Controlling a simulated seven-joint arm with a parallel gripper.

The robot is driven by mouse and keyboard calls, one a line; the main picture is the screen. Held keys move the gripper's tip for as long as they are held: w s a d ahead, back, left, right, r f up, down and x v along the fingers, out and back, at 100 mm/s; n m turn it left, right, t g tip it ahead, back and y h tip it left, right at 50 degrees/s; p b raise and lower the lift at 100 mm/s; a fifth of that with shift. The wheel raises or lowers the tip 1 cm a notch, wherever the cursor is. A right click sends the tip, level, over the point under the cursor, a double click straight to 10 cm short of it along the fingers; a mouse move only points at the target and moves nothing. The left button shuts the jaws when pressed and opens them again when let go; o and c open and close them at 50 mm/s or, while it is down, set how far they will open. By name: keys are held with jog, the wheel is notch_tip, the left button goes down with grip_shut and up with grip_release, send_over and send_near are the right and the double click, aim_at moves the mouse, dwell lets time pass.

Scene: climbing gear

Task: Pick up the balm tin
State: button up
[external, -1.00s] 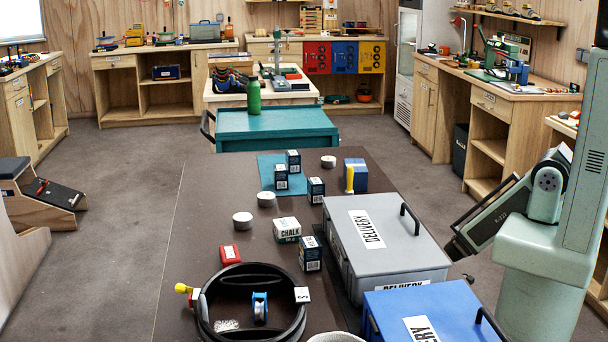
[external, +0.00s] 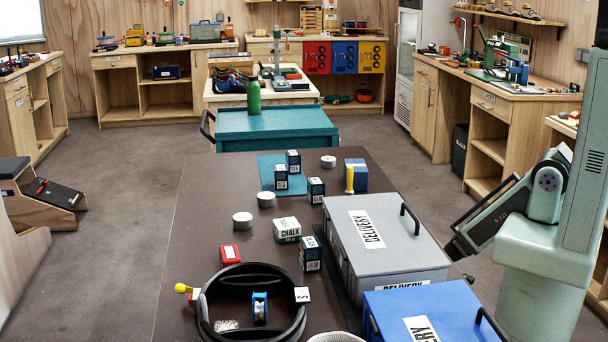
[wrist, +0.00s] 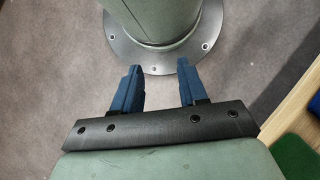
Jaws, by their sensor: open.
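Three low, round, whitish tins or rolls stand on the dark table in the external view: one near the back (external: 328,161), one in the middle (external: 266,199) and one further forward (external: 242,219). A small red box-like item with a white label (external: 230,254) lies in front of them. No readable label tells me which is the balm tin. My gripper (wrist: 158,72) shows in the wrist view with its two blue fingers wide apart and nothing between them. It is over the floor by my own base, away from these items. It is not visible in the external view.
A chalk box (external: 287,230) and several small dark boxes stand near the round items. A grey delivery crate (external: 335,240) and a blue one (external: 385,325) fill the table's right side. The table's left strip is clear.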

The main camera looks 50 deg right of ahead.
jog(key=o, duration=0.9)
jog(key=shift+w, duration=0.1)
